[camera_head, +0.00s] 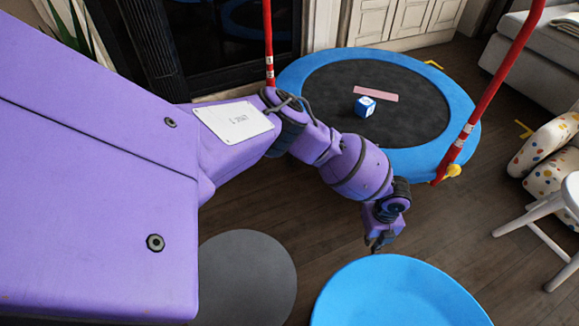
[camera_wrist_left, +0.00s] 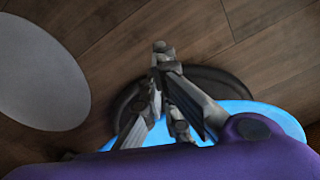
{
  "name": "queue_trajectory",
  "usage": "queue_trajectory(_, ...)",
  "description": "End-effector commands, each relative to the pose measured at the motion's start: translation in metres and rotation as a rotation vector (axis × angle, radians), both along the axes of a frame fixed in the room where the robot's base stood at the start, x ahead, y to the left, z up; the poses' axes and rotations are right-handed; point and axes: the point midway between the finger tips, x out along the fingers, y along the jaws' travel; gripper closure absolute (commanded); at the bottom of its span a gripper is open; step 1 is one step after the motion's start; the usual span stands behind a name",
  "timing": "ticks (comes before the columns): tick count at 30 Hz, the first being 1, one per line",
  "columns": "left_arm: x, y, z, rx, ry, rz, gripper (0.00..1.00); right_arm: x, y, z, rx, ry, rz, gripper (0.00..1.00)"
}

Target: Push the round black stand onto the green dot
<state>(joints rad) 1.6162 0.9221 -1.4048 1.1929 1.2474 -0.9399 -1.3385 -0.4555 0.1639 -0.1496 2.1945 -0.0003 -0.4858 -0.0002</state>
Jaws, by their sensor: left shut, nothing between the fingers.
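My left gripper (camera_head: 377,247) points down just beyond the far edge of a round blue top (camera_head: 395,295). In the left wrist view its fingers (camera_wrist_left: 162,52) meet at the tips, shut and empty. A dark, round-edged shape (camera_wrist_left: 232,82) shows behind the fingers in that view, partly under the blue top (camera_wrist_left: 280,117). It may be the round black stand; I cannot tell whether the fingers touch it. The head view does not show it clearly. I see no green dot in either view. My right gripper is not in view.
A flat grey disc (camera_head: 247,277) lies on the wooden floor; it also shows in the left wrist view (camera_wrist_left: 38,75). A blue-rimmed trampoline (camera_head: 455,110) with red poles stands behind, holding a blue cube (camera_head: 364,106). A white stool (camera_head: 545,210) is at right. Floor between is bare.

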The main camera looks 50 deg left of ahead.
Motion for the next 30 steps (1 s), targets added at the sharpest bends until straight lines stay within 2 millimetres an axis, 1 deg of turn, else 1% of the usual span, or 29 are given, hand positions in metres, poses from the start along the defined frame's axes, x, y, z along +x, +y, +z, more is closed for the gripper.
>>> queue_trajectory(4, -0.002, -0.006, 0.001, 0.0, -0.002, 0.0, 1.0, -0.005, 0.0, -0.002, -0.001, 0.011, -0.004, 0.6)
queue_trajectory(14, -0.003, -0.007, 0.001, -0.001, -0.002, 0.0, 1.0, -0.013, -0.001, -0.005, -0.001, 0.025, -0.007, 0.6)
queue_trajectory(17, -0.01, -0.017, 0.001, -0.002, 0.001, -0.003, 1.0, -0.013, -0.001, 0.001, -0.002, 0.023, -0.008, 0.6)
queue_trajectory(20, -0.025, -0.039, 0.003, -0.008, 0.005, -0.006, 1.0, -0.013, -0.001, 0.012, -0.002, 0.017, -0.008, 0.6)
queue_trajectory(21, -0.032, -0.051, 0.003, -0.01, 0.007, -0.007, 1.0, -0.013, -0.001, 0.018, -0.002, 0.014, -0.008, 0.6)
queue_trajectory(24, -0.048, -0.078, 0.004, -0.013, 0.006, -0.006, 1.0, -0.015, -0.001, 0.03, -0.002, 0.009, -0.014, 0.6)
queue_trajectory(26, -0.058, -0.093, 0.003, -0.011, 0.008, -0.005, 1.0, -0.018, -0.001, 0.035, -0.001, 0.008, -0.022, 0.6)
queue_trajectory(30, -0.079, -0.129, 0.003, -0.01, 0.006, -0.005, 1.0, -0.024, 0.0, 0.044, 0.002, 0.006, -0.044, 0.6)
